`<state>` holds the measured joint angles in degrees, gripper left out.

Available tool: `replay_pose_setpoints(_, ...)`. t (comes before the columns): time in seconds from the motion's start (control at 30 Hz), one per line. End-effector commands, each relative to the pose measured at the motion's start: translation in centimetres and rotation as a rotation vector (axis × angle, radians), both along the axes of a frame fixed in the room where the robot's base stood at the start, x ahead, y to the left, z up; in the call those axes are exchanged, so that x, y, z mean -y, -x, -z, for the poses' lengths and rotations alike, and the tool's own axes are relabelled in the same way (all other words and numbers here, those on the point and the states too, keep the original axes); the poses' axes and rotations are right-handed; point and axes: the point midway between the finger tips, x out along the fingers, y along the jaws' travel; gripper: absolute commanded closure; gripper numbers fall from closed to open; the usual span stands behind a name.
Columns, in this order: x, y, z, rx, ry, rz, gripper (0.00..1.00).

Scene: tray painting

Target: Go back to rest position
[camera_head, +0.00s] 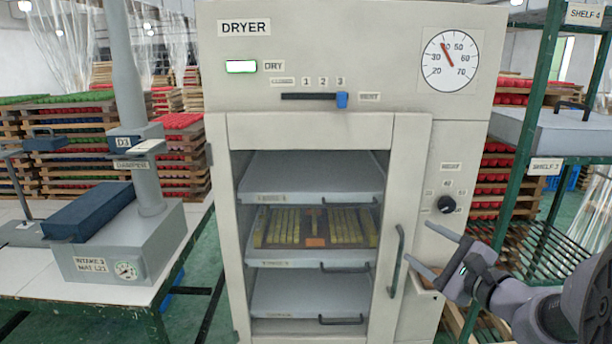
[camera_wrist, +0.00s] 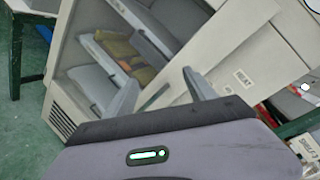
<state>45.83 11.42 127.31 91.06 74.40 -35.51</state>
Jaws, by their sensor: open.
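My gripper (camera_head: 432,250) is at the lower right in the head view, its two grey fingers apart and nothing between them. It points left toward the front of the dryer (camera_head: 300,130), near the door handle (camera_head: 397,262); I cannot tell whether it touches anything. In the wrist view my gripper (camera_wrist: 165,95) shows its spread fingers in front of the dryer (camera_wrist: 225,60). The dryer's door looks shut, with a clear pane.
A table (camera_head: 165,270) with a grey device (camera_head: 125,250) and a dark blue block (camera_head: 90,210) stands at the left. A green rack (camera_head: 535,130) stands close at the right, beside my arm. Green floor shows between the table and the dryer.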

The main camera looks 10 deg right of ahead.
Motion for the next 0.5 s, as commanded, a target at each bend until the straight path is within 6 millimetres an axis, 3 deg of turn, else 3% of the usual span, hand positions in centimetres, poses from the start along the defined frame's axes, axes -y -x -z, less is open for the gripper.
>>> replay_pose_setpoints(0.03,-5.4,0.5,-0.7,-0.039,0.066,-0.132,0.36)
replay_pose_setpoints(0.1,-12.7,2.7,-0.5,-0.114,0.180,-0.325,0.36)
replay_pose_setpoints(0.17,-18.4,5.9,0.3,-0.185,0.309,-0.493,0.36)
replay_pose_setpoints(0.2,-21.7,8.6,1.0,-0.232,0.416,-0.601,0.36)
replay_pose_setpoints(0.23,-23.6,10.9,1.7,-0.267,0.509,-0.678,0.36)
replay_pose_setpoints(0.3,-26.5,16.6,3.5,-0.336,0.772,-0.839,0.36)
replay_pose_setpoints(0.4,-26.2,22.1,5.3,-0.376,1.140,-0.948,0.36)
replay_pose_setpoints(0.5,-24.8,24.2,5.6,-0.371,1.368,-0.964,0.36)
